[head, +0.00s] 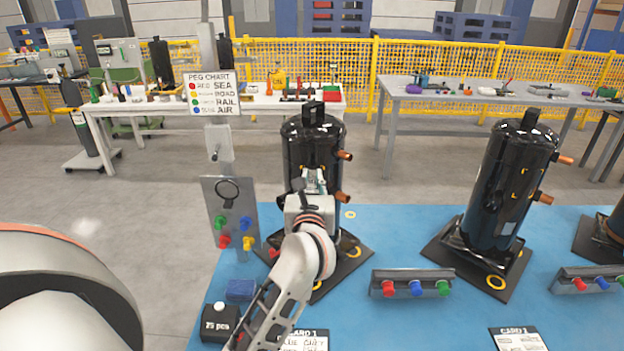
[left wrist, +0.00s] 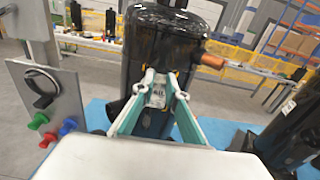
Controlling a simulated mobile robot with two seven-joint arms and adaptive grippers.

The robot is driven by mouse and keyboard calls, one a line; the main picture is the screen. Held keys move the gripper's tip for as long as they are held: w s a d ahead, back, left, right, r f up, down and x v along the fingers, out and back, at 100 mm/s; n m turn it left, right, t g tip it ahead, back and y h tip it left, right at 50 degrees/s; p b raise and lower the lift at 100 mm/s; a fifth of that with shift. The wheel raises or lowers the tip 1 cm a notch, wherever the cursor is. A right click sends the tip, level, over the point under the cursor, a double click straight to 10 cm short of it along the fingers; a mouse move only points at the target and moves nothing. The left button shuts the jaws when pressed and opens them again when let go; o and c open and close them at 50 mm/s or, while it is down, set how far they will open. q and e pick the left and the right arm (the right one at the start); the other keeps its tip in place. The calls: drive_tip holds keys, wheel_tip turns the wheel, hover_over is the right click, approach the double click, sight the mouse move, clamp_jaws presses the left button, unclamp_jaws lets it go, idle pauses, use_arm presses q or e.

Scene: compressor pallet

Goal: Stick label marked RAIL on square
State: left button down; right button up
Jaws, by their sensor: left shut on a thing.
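My left gripper (head: 316,182) is in front of the near-left black compressor (head: 308,145), its fingers pointing at the compressor's front face. In the left wrist view the fingers are closed on a small white label (left wrist: 158,95) with dark print too small to read surely. The label is at or very close to the black surface; I cannot tell whether it touches. The square on this compressor is mostly hidden behind the label and fingers. Yellow corner marks (head: 516,194) show on the black compressor to the right (head: 506,180). My right gripper is not in view.
A peg chart (head: 211,94) pairs green with RAIL. A grey panel (head: 229,204) with coloured pegs and a black ring stands left of the compressor. Peg rails (head: 412,275) and cards (head: 303,340) lie on the blue pallet (head: 400,225). Copper stubs (head: 344,155) stick out right.

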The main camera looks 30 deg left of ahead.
use_arm(q)
drive_tip(key=c, duration=1.9)
unclamp_jaws()
drive_tip(key=v, duration=1.2)
drive_tip(key=shift+f, duration=0.1)
